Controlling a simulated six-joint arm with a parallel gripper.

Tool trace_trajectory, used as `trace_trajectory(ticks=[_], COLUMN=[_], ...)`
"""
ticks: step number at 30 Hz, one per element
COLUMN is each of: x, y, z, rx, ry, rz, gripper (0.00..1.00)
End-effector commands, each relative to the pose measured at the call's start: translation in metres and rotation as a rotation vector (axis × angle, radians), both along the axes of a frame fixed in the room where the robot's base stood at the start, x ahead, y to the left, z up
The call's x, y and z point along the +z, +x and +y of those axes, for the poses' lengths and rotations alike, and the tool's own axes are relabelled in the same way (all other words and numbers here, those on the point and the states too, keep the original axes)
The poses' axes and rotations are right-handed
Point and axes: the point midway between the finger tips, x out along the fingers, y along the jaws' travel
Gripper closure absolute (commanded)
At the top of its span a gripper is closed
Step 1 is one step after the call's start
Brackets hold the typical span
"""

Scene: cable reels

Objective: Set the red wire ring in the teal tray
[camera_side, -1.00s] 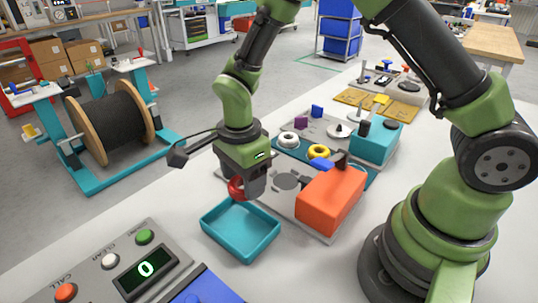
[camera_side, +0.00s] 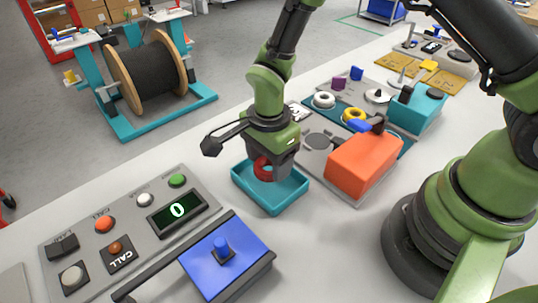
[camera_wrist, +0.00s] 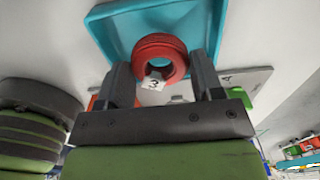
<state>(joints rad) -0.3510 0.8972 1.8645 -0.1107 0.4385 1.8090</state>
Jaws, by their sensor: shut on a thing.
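The red wire ring (camera_side: 262,168) is held between the fingers of my gripper (camera_side: 268,172), low over the teal tray (camera_side: 285,201). In the side view its lower part shows against the tray's inside. I cannot tell whether it touches the tray floor. In the wrist view the ring (camera_wrist: 150,42) sits between the two fingers (camera_wrist: 162,75), with a white tag marked 3 in its opening. The tray (camera_wrist: 108,22) lies behind it there.
An orange box (camera_side: 362,163) stands right of the tray on a grey plate. A white ring (camera_side: 324,99) and a yellow ring (camera_side: 354,115) lie behind. A control panel (camera_side: 130,230) with buttons and a blue box (camera_side: 228,252) is at the front left.

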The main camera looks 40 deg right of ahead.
Motion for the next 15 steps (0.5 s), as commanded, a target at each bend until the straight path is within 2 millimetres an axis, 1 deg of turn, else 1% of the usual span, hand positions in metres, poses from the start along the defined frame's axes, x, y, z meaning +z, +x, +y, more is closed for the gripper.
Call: trace_trajectory(ticks=[15], x=[-0.026], y=[0.000], z=[0.000], rx=[-0.001], ry=[-0.001], rz=[0.002], gripper=[0.67])
